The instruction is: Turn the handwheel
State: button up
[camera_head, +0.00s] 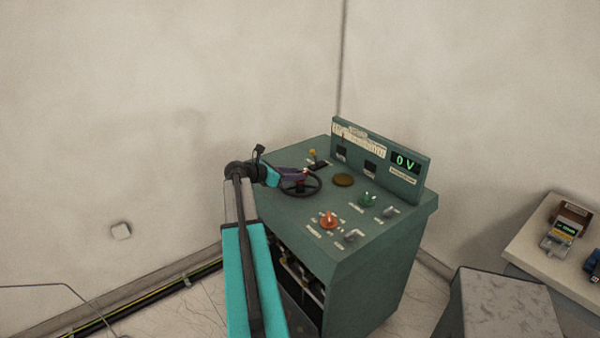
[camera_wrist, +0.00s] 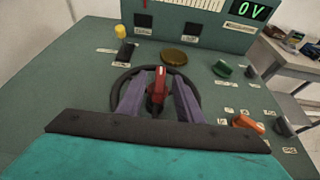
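The black handwheel (camera_head: 318,188) lies flat on the sloping top of the green control desk. It also shows in the wrist view (camera_wrist: 114,84), with its near part hidden by my gripper. A red grip (camera_wrist: 161,76) stands over the wheel. My gripper (camera_wrist: 159,88) has its two purple fingers spread over the wheel, one on each side of the red grip, with a visible gap on both sides. In the head view my gripper (camera_head: 298,174) reaches the wheel from the left. Whether the fingers touch the wheel cannot be told.
The desk (camera_head: 375,265) carries a brown round disc (camera_head: 343,180), a green knob (camera_head: 367,199), an orange-red knob (camera_head: 328,220) and a yellow-tipped lever (camera_head: 313,153). The display (camera_head: 405,162) reads 0 V. A side table (camera_head: 530,240) with devices stands at right.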

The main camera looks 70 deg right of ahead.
jog(key=shift+p+x, duration=0.3)
jog(key=shift+x, duration=1.35)
jog(key=shift+a, duration=0.1)
jog(key=shift+c, duration=0.2)
grip_shut()
